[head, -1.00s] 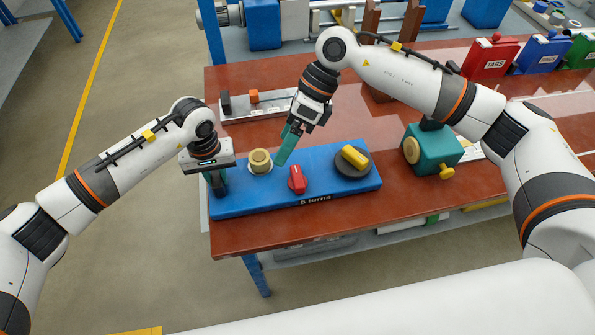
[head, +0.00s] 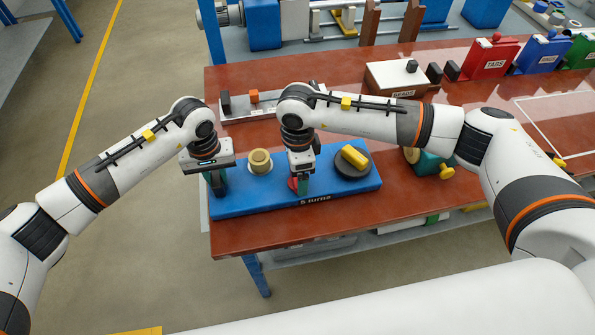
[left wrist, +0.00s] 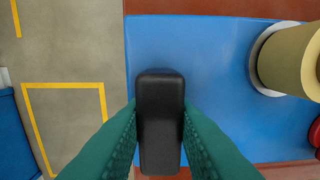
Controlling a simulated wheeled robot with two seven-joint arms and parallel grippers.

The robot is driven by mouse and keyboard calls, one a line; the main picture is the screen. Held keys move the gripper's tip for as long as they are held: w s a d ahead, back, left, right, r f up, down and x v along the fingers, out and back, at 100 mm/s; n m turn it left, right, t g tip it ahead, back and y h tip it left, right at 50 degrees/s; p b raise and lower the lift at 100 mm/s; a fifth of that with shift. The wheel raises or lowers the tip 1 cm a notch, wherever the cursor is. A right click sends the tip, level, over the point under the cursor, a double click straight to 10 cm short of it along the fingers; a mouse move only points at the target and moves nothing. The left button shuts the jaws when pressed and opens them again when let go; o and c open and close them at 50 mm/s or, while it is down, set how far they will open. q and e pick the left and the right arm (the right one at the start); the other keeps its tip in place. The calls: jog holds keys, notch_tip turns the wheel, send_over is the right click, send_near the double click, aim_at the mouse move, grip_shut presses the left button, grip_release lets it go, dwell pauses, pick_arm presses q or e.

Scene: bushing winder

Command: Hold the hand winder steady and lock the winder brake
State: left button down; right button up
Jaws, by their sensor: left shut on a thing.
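The hand winder is a long blue base (head: 250,205) labelled "5 turns" on the brown table. It carries a tan bobbin (head: 260,161), a red brake lever (head: 292,184) and a dark disc (head: 354,170) with a yellow crank handle (head: 355,156). My left gripper (head: 217,187) is at the base's left end, shut on an upright black grip (left wrist: 160,90), with a green finger on each side of it in the left wrist view. My right gripper (head: 303,184) points down at the brake lever and hides most of it; its finger opening is unclear.
A teal device (head: 432,165) with a yellow knob stands to the right, partly behind my right arm. A "BEADS" box (head: 395,78), a red "TABS" box (head: 491,60) and a grey rack (head: 235,112) stand farther back. The table's front edge is close to the base.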

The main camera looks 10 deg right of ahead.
jog(key=shift+f, duration=0.95)
jog(key=shift+c, duration=0.2)
jog(key=c, duration=0.9)
jog(key=shift+c, duration=0.2)
